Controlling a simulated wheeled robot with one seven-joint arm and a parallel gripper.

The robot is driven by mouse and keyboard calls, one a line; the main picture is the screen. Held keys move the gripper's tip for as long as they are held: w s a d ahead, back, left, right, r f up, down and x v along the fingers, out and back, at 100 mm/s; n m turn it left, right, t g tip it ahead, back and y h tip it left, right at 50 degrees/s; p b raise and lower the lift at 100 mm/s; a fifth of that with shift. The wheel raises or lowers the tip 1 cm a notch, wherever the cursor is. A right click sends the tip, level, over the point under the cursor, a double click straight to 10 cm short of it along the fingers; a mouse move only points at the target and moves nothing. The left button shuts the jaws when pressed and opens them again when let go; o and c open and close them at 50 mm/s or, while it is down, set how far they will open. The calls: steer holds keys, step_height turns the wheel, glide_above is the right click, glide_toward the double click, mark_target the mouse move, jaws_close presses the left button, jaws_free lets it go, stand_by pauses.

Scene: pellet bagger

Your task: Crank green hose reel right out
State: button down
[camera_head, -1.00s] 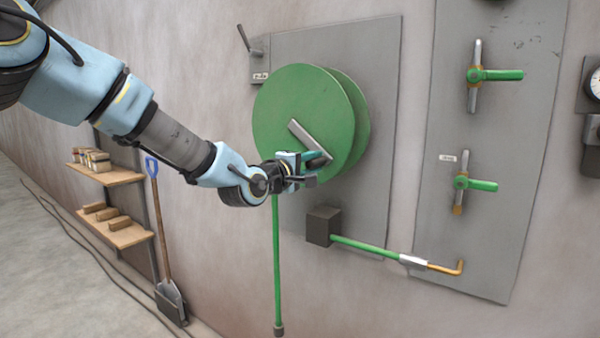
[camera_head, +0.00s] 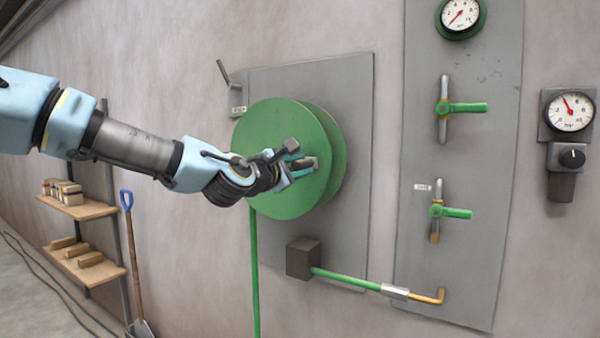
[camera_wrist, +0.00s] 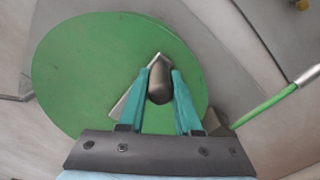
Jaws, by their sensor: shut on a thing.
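The green hose reel (camera_head: 275,185) is a pair of round discs on a grey wall plate. It also fills much of the wrist view (camera_wrist: 75,75). My gripper (camera_head: 306,168) is in front of the reel, right of its middle. In the wrist view, my gripper (camera_wrist: 161,82) has its teal fingers shut on the grey crank handle (camera_wrist: 160,84). Part of the crank arm (camera_wrist: 128,106) shows behind the left finger. In the head view my gripper hides most of the crank. A green hose (camera_head: 255,270) hangs straight down from the reel.
A dark box (camera_head: 303,258) below the reel has a green hose running to a brass elbow (camera_head: 440,296). A lever (camera_head: 223,72) sits upper left. Green-handled valves (camera_head: 462,108) and gauges (camera_head: 569,112) are to the right. Shelves (camera_head: 85,210) and a shovel (camera_head: 132,250) stand left.

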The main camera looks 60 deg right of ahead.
steer(key=shift+r, duration=0.15)
steer(key=c, duration=0.6)
jaws_free()
steer(key=a+b, duration=0.3)
steer(key=a, duration=0.7)
steer(key=shift+w+a+b, duration=0.35)
steer(key=shift+a, duration=0.05)
